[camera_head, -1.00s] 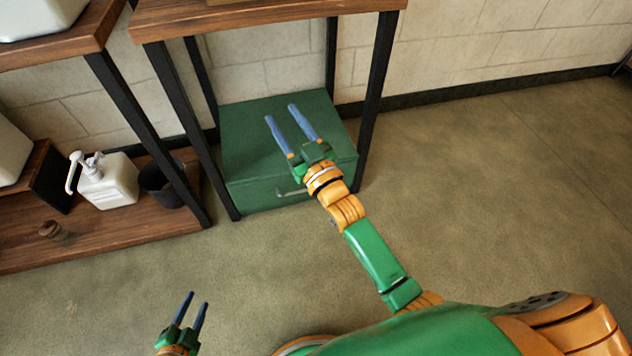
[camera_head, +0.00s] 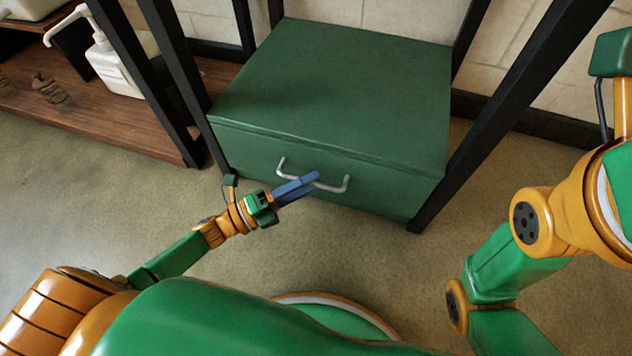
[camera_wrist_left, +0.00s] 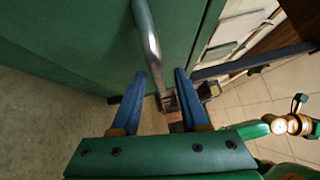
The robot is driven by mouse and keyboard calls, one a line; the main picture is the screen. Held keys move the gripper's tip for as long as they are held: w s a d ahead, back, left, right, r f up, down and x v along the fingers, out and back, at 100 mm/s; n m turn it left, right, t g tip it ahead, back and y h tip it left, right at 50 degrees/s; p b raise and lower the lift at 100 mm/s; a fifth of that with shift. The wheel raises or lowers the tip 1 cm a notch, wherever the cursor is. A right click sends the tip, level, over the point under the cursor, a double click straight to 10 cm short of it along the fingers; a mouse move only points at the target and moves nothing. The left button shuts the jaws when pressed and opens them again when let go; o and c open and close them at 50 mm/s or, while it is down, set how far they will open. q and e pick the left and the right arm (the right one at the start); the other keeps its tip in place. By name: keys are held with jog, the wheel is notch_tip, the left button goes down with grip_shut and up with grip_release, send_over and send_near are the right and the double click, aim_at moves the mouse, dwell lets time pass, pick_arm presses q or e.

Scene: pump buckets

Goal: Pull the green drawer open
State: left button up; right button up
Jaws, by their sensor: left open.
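The green drawer (camera_head: 316,185) is the front of a green box-like cabinet (camera_head: 340,85) under a dark-legged stand. It looks closed. Its silver bar handle (camera_head: 340,188) sits on the front and also shows in the left wrist view (camera_wrist_left: 146,35). My left gripper (camera_head: 308,181) is open at the handle, coming from the front left. In the left wrist view its blue fingers (camera_wrist_left: 160,78) lie on either side of the bar, which runs into the gap between them. Contact with the bar cannot be told. My right gripper is outside the head view.
Black stand legs (camera_head: 485,125) flank the cabinet at right and left (camera_head: 180,70). A low wooden shelf (camera_head: 70,115) with a white pump bottle (camera_head: 120,65) stands at the left. The floor before the drawer is free. My right arm is folded at the right.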

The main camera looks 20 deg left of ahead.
pick_arm(q)
jog(key=shift+w+d, duration=0.4)
jog(key=shift+d, duration=0.05)
grip_shut()
dwell(1.1)
